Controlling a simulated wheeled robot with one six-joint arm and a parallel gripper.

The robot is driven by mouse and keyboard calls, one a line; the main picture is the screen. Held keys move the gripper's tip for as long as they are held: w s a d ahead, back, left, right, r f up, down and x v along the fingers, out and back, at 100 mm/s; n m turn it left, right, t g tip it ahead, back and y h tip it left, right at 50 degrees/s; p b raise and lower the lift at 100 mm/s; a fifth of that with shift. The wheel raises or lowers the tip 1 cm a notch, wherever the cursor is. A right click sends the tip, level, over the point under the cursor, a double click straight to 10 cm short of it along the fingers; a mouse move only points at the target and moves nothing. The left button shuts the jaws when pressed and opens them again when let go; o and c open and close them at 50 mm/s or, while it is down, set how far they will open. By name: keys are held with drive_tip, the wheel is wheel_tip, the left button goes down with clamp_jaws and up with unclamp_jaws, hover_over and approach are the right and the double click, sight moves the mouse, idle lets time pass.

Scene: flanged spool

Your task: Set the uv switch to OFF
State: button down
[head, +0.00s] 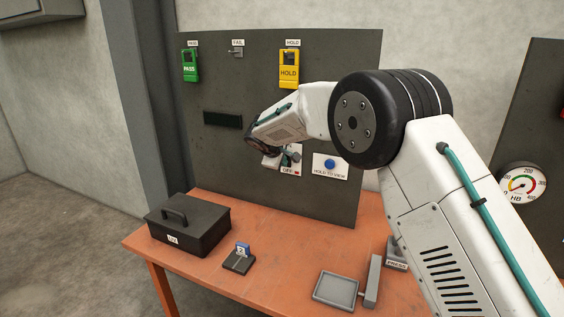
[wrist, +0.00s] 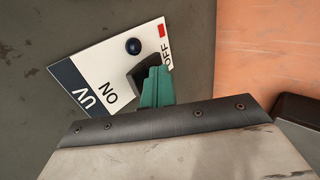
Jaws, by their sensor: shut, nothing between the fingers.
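The UV switch is a white plate (wrist: 92,68) on the dark panel, with a dark band lettered UV, the words ON and OFF, and a red mark by OFF. It also shows in the head view, partly hidden by my gripper, with OFF readable on its plate (head: 286,170). My gripper (wrist: 146,76), with green and dark fingers, is shut and empty in front of the plate, close beside the knob. I cannot tell whether they touch.
A blue button (head: 329,164) marked hold to view sits right of the switch. Green (head: 190,66) and yellow (head: 289,70) tags hang above. The orange table (head: 205,277) holds a black case (head: 188,225), a small block stand (head: 239,260) and a grey tray (head: 336,290).

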drive_tip(key=shift+w+r, duration=0.1)
drive_tip(key=shift+r, duration=0.75)
drive_tip(key=s+f+v, duration=0.1)
drive_tip(key=v, duration=1.2)
drive_tip(key=shift+s+a+f, duration=0.15)
drive_tip(key=shift+s+a, duration=0.15)
drive_tip(key=shift+s, duration=0.1)
